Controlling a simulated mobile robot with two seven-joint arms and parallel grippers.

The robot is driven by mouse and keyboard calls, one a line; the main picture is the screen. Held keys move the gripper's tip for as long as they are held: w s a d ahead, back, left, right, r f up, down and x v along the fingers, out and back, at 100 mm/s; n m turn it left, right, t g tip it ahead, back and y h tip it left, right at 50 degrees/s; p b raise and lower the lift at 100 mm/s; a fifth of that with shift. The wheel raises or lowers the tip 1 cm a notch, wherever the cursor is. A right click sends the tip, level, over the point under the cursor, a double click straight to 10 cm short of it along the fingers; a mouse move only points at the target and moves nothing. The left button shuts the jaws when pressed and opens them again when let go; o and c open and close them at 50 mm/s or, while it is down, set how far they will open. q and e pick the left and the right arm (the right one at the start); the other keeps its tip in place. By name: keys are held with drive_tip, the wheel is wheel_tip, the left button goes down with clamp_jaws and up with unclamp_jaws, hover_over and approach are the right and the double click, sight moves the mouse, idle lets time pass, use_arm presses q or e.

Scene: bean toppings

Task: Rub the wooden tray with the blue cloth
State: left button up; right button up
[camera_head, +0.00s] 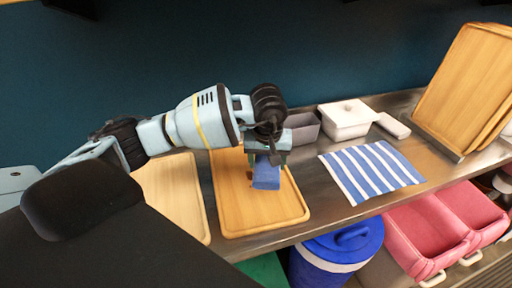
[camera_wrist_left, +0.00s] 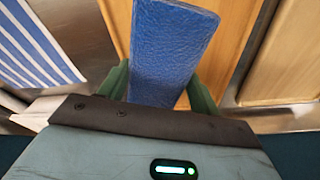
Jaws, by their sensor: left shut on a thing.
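The blue cloth (camera_head: 266,174) is a folded, block-like piece held at the wooden tray. My left gripper (camera_head: 268,158) is shut on it, and the cloth sticks out beyond the fingers. In the left wrist view the cloth (camera_wrist_left: 170,45) fills the space between the two green fingers (camera_wrist_left: 163,90). The wooden tray (camera_head: 262,217) lies flat on the metal counter under the cloth. Whether the cloth touches the tray surface, I cannot tell for sure. It also shows in the left wrist view (camera_wrist_left: 226,50). My right gripper is not in view.
A second wooden tray (camera_head: 172,190) lies to the left. A blue-and-white striped cloth (camera_head: 370,170) lies to the right. More trays (camera_head: 465,85) lean at the right. Pink bins (camera_head: 425,235) and a blue bucket (camera_head: 335,255) are below the counter.

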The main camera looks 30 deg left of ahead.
use_arm(q)
drive_tip(key=w+a+n, duration=0.2)
drive_tip(key=a, duration=0.1)
drive_tip(key=w+a+n, duration=0.1)
drive_tip(key=a, duration=0.1)
drive_tip(key=shift+w+f+g, duration=0.1)
drive_tip(key=shift+f+g, duration=0.1)
drive_tip(key=shift+g, duration=0.1)
drive_tip(key=shift+w+a+f+n, duration=0.15)
drive_tip(key=shift+w+a+n, duration=0.1)
drive_tip(key=shift+a+n, duration=0.2)
drive_tip(key=shift+f, duration=0.15)
